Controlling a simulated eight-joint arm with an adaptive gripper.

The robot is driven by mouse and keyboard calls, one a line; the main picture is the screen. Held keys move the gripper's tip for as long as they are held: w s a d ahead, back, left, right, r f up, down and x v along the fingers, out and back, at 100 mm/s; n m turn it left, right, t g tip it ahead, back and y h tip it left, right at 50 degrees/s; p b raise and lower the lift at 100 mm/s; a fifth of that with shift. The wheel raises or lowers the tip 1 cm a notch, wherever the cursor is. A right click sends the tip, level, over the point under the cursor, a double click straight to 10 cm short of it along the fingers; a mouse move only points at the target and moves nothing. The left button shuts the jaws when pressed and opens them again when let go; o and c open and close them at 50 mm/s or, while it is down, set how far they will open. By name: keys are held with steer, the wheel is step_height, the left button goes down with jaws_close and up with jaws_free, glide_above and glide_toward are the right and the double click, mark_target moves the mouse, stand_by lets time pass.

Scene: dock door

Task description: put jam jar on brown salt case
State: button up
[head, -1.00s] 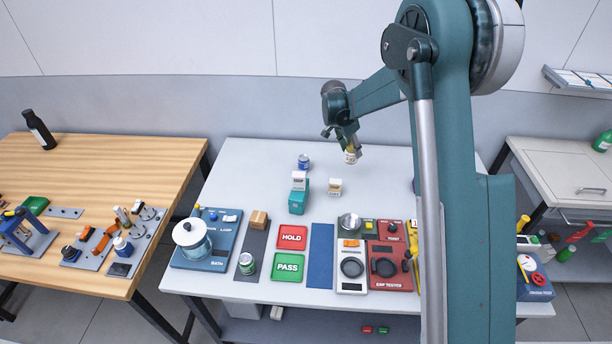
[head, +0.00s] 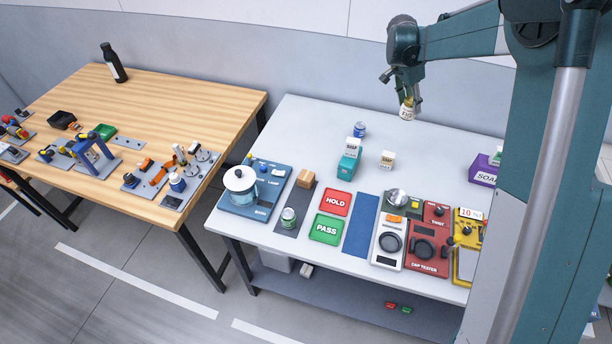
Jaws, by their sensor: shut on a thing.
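My gripper (head: 407,98) is shut on a small jar (head: 406,112) with a pale label, which I take to be the jam jar. It holds the jar roughly upright over the far part of the light grey table; the jar looks raised off the surface. The gripper covers the jar's top. A small brown box (head: 306,178) sits at the table's left, at the far end of a dark strip; it may be the brown salt case, but I cannot read any label on it. The gripper is well apart from it, up and to the right.
A teal box (head: 348,167) with a white carton (head: 354,144) on top stands between the jar and brown box. A blue can (head: 360,129), small pale carton (head: 387,158) and purple box (head: 483,170) are nearby. A glass pot (head: 240,185) and green can (head: 289,215) stand at left.

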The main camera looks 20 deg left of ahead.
steer(key=s+a+n, duration=0.2)
steer(key=s+a, duration=2.5)
steer(key=a, duration=0.4)
steer(key=shift+t, duration=0.3)
steer(key=shift+w+d+f+p, duration=0.1)
steer(key=shift+f+p, duration=0.05)
steer(key=shift+f, duration=1.1)
steer(key=shift+w+f+p, duration=0.1)
steer(key=shift+f+p, duration=0.05)
steer(key=shift+f, duration=1.1)
glide_above(306, 175)
step_height(306, 175, down, 6)
steer(key=shift+f, duration=0.15)
steer(key=shift+s+d+f, duration=0.1)
steer(key=shift+f, duration=1.75)
steer(key=shift+f, duration=0.2)
